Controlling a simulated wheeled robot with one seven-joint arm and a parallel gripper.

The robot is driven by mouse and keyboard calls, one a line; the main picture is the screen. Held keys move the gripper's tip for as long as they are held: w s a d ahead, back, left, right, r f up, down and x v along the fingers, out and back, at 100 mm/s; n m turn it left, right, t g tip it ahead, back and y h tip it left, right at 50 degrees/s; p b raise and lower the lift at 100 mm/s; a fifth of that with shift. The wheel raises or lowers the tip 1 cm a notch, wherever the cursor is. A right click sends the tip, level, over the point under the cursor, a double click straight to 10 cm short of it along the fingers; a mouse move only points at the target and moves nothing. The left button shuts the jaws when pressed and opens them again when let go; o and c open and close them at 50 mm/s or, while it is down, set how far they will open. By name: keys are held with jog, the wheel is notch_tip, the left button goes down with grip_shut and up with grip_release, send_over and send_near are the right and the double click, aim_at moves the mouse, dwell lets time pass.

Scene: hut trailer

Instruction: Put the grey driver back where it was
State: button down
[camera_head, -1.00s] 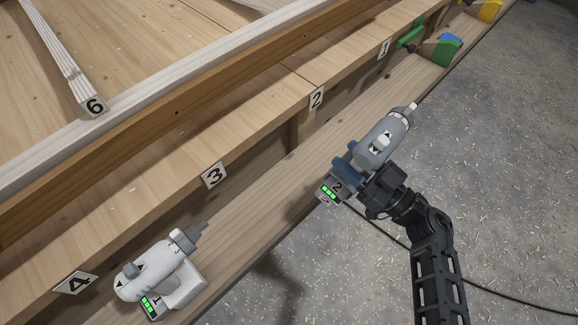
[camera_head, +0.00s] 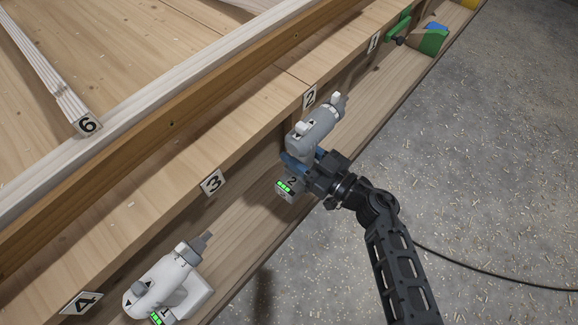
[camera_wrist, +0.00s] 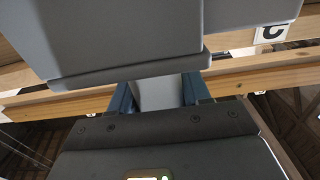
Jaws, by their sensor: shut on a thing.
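The grey driver (camera_head: 314,130) is in my gripper (camera_head: 305,163), over the lower wooden ledge in the head view. Its battery end bears a 2 and green lights, and its nose points up and to the right, near the label 2. The blue fingers are shut around its handle. In the wrist view the driver's grey body (camera_wrist: 120,35) fills the top, and the blue fingers (camera_wrist: 158,95) stand on both sides of the handle. I cannot tell whether its base touches the ledge.
A white driver (camera_head: 165,285) marked 1 stands on the ledge at lower left. Labels 1, 2 (camera_head: 310,97), 3 (camera_head: 213,182) and 4 (camera_head: 82,302) line the upper board. The ledge between the drivers is clear.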

jog(key=shift+a+f+b, duration=0.2)
jog(key=shift+a+f, duration=0.15)
jog(key=shift+a, duration=0.25)
jog(key=shift+a+f+b, duration=0.2)
jog(key=shift+a+f, duration=0.15)
jog(key=shift+a, duration=0.25)
jog(key=shift+f+b, duration=1)
jog(key=shift+f, duration=0.9)
jog(key=c, duration=0.5)
grip_release()
jog(key=shift+f, duration=0.15)
jog(key=p+v, duration=0.2)
jog(key=v, duration=1)
